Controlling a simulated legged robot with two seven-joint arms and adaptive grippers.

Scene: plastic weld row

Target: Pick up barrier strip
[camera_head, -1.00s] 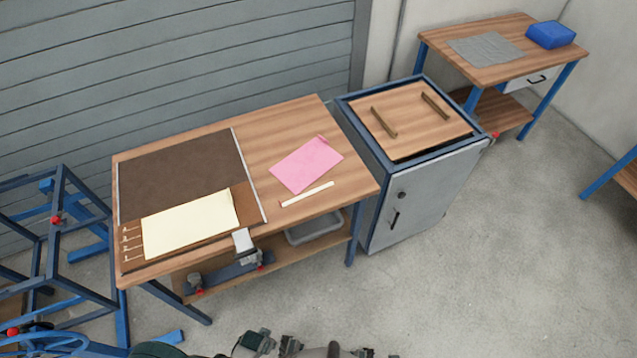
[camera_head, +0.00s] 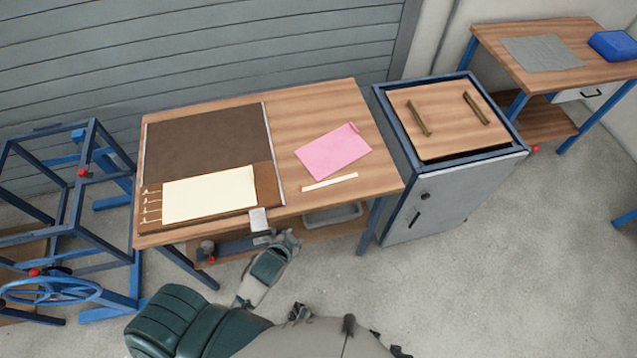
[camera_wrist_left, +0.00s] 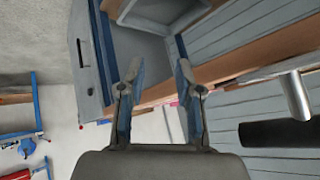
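A narrow cream strip (camera_head: 330,182), which I take to be the barrier strip, lies flat on the wooden bench (camera_head: 310,90) near its front right, just below a pink sheet (camera_head: 333,151). My left gripper (camera_head: 290,238) is just off the bench's front edge, lower than the strip and to its left. In the left wrist view the two fingers (camera_wrist_left: 158,70) stand apart with nothing between them. The strip cannot be made out in that view.
A dark mat (camera_head: 205,140) and a cream sheet (camera_head: 210,194) cover the bench's left part. A grey clamp-like block (camera_head: 259,219) sits at the front edge. A grey cabinet (camera_head: 450,190) stands to the right. A blue frame (camera_head: 85,210) stands to the left.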

